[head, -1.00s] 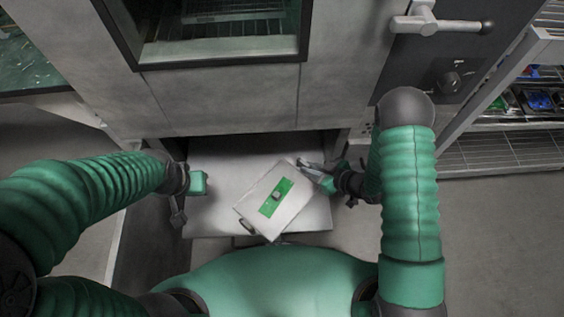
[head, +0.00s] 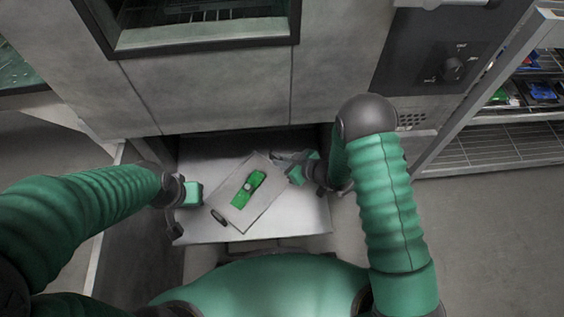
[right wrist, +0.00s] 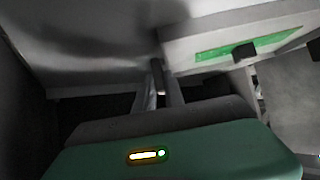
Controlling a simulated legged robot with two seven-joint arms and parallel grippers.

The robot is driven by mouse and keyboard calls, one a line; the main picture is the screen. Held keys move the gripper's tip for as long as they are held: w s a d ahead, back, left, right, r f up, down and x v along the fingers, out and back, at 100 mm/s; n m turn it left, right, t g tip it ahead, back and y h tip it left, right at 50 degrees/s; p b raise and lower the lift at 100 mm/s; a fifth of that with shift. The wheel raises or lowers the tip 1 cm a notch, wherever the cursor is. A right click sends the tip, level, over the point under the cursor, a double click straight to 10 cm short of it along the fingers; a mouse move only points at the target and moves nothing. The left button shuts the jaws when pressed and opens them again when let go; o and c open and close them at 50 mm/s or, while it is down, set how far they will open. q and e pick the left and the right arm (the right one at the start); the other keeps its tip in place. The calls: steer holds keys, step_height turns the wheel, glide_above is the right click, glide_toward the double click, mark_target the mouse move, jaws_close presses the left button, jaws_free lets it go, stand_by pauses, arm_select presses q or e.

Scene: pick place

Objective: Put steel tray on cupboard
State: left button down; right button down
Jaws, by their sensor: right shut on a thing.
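The steel tray (head: 265,197) is a flat grey rectangle with a green panel in its middle and a handle at its near-left end. It is turned at an angle over the pale flat surface (head: 312,218), which appears to be the cupboard top. My right gripper (head: 279,158) is shut on the tray's far-right end. In the right wrist view the tray (right wrist: 192,48) shows at upper right, and the gripper (right wrist: 158,90) is closed around a short bar. I cannot tell whether the tray touches the surface. My left gripper (head: 176,214) is at the surface's left edge, its opening unclear.
A large grey oven-like unit (head: 210,95) with a dark-framed window overhangs the surface's far side. A control panel with a knob (head: 453,68) is at upper right. A wire shelf rack (head: 500,150) stands at the far right. Open floor (head: 480,240) lies at lower right.

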steer(key=shift+r, duration=0.1)
steer(key=c, duration=1.4)
jaws_free()
steer(key=shift+c, duration=0.2)
steer(key=shift+s+d+r, duration=0.2)
steer(key=p+v, duration=0.5)
steer(key=v, duration=0.6)
steer(key=shift+s, duration=0.15)
steer(key=shift+d, duration=0.15)
